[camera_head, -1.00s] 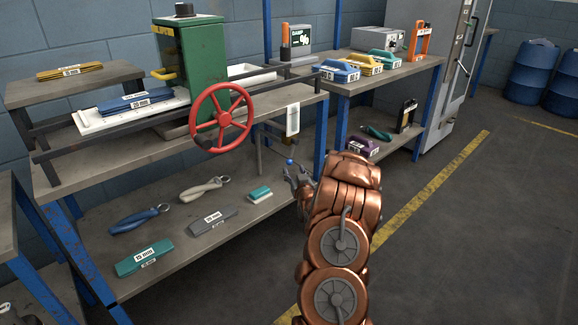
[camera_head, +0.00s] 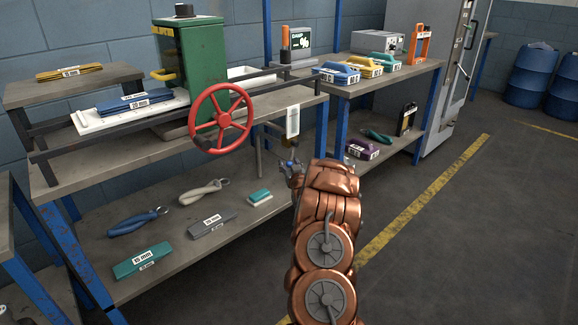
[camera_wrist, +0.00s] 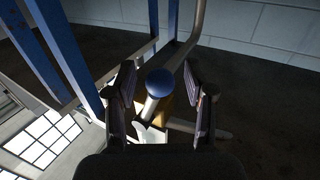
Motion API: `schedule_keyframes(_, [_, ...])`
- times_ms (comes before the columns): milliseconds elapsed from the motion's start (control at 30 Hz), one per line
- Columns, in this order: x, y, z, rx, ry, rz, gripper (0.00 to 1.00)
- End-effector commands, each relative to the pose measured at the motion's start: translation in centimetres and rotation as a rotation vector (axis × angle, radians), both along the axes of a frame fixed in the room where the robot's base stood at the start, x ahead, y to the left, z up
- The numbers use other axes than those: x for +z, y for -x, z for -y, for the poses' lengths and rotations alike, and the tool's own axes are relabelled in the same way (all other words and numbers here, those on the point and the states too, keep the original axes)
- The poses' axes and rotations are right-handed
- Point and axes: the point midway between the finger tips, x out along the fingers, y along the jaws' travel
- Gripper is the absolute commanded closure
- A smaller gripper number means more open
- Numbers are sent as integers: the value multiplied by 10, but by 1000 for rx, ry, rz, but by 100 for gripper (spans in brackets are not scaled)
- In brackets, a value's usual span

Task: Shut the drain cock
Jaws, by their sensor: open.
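The drain cock shows in the wrist view as a lever with a round blue knob (camera_wrist: 160,82) and a brass-coloured body (camera_wrist: 166,112) partly hidden behind it. My gripper (camera_wrist: 160,74) is open, with one finger on each side of the blue knob. Gaps show between the knob and both fingers, so they look apart from it. How deep the knob sits between the fingers is hard to tell. In the head view my gripper (camera_head: 291,170) is small, below the bench's right end, and the blue knob cannot be made out there.
A red handwheel (camera_head: 221,119) stands left of my gripper, and a white tag (camera_head: 293,121) hangs just above it. A grey pipe (camera_wrist: 196,38) runs behind the cock. Blue bench legs (camera_wrist: 70,55) stand close on the left. The floor (camera_head: 455,240) at right is clear.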

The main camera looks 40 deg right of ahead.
Motion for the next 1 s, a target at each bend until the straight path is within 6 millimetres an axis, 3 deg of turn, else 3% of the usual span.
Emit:
schedule_keyframes(167, [0,0,0,0,0,0,49])
schedule_keyframes(667, [0,0,0,0,0,0,100])
schedule_keyframes(1000, [0,0,0,0,0,0,100])
